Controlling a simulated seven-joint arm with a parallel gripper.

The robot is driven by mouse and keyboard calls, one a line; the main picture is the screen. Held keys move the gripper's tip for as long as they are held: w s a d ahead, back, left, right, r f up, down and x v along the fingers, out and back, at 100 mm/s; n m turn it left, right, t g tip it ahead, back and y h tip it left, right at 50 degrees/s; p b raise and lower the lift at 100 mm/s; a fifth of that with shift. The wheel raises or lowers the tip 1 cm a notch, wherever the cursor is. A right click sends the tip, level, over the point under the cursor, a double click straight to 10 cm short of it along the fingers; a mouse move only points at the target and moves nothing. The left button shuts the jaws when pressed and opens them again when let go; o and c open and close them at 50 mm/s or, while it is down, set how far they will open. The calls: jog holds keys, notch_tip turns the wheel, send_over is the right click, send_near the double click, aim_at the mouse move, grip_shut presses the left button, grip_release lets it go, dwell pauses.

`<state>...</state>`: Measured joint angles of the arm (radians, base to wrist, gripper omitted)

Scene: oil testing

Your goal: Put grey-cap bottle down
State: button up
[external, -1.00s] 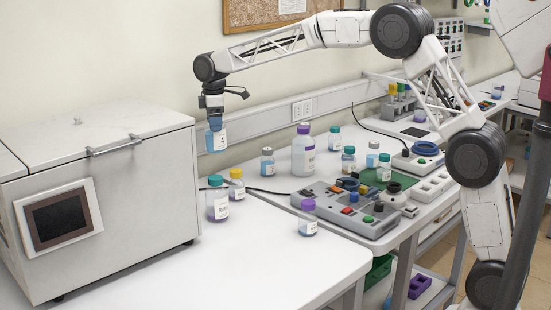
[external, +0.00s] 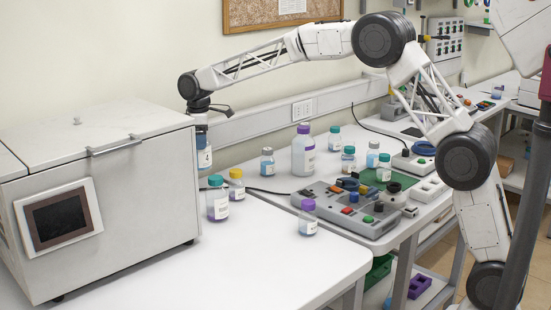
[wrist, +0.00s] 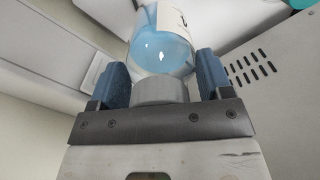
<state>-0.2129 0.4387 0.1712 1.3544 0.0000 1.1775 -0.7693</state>
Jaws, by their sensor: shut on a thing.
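The grey-cap bottle (external: 205,157), with pale blue liquid and a white label, hangs from my gripper (external: 202,128) just right of the white box-shaped machine. In the wrist view, the bottle (wrist: 163,48) has its grey cap between the two blue fingers of my gripper (wrist: 162,82), which is shut on it. In the external view the bottle's left side is partly hidden by the machine's edge. I cannot tell whether its base touches the table.
The white machine (external: 120,205) stands close on the left; its vented side (wrist: 285,95) shows in the wrist view. A teal-cap bottle (external: 217,206) and a yellow-cap bottle (external: 236,186) stand just in front and right. The front tabletop (external: 240,265) is clear.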

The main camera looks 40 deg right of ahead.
aim_at(201, 168)
jog(key=shift+f, duration=2.4)
jog(key=shift+f, duration=2.5)
jog(key=shift+f, duration=0.1)
jog(key=o, duration=1.2)
jog(key=shift+f, duration=0.1)
notch_tip(201, 168, up, 12)
jog(key=shift+r, duration=0.15)
